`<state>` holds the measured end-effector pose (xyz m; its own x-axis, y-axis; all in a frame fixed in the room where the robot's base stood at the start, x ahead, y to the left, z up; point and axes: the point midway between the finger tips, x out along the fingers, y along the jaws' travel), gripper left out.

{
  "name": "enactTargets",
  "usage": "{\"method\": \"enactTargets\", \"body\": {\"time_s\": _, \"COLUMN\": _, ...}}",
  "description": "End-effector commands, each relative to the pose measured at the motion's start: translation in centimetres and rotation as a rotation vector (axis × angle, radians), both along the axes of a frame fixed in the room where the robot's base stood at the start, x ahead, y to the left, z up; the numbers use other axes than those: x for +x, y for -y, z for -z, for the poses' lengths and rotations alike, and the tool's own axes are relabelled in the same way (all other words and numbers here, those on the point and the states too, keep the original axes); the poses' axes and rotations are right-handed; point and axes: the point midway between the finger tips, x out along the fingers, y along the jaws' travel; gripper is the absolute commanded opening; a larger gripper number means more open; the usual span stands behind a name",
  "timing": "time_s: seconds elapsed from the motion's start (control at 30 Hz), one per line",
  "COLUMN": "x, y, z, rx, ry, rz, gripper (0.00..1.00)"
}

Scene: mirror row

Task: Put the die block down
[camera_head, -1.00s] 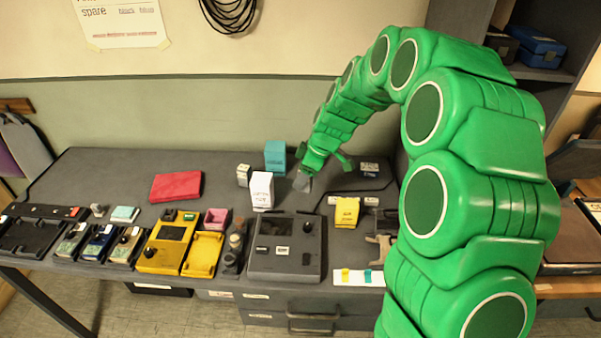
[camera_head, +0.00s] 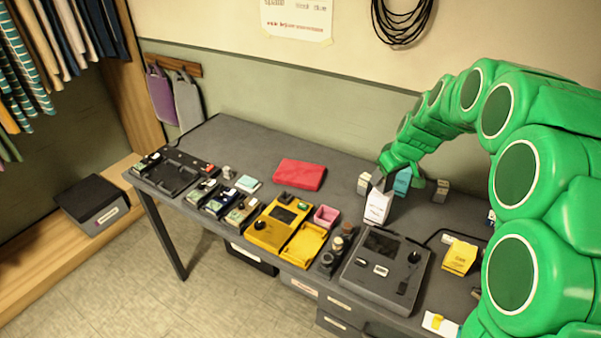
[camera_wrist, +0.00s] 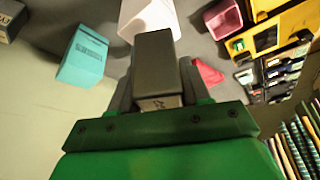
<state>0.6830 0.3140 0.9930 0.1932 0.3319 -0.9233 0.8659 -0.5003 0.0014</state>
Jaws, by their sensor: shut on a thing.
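The die block (camera_wrist: 154,68) is a dark grey block with a small pale marked patch at its near end. In the wrist view it sits between the two grey fingers of my gripper (camera_wrist: 158,85), which is shut on it. In the head view my green gripper (camera_head: 384,180) is above the back right of the grey bench (camera_head: 240,145), by the white box (camera_head: 377,206) and the teal box (camera_head: 403,181). The held block is small and mostly hidden there. I cannot tell its exact height above the bench.
A small pale block (camera_head: 364,183) and a grey block (camera_head: 440,190) stand near the teal box. A red flat case (camera_head: 299,174), yellow device (camera_head: 275,228), pink box (camera_head: 326,216), grey console (camera_head: 372,284) and yellow box (camera_head: 460,257) lie along the bench. Bare bench shows behind the red case.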

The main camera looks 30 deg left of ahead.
Motion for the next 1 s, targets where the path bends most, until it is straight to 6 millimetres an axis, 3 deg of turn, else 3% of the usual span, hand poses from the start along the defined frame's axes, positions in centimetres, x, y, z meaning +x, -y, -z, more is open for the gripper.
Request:
{"method": "enactTargets", "body": {"time_s": 0.03, "x": 0.0, "y": -2.0, "z": -0.1, "rx": -0.002, "ry": 0.002, "rz": 0.021, "gripper": 0.09}}
{"method": "enactTargets", "body": {"time_s": 0.3, "x": -1.0, "y": -12.0, "z": -0.7, "rx": -0.003, "ry": -0.001, "rz": 0.16, "gripper": 0.09}}
{"method": "enactTargets", "body": {"time_s": 0.5, "x": -2.5, "y": -17.6, "z": -1.2, "rx": 0.0, "ry": 0.001, "rz": 0.228, "gripper": 0.09}}
{"method": "enactTargets", "body": {"time_s": 0.73, "x": -3.4, "y": -20.3, "z": -1.2, "rx": 0.001, "ry": -0.001, "rz": 0.259, "gripper": 0.09}}
{"method": "enactTargets", "body": {"time_s": 1.0, "x": -1.7, "y": -21.7, "z": -0.2, "rx": 0.0, "ry": -0.003, "rz": 0.262, "gripper": 0.09}}
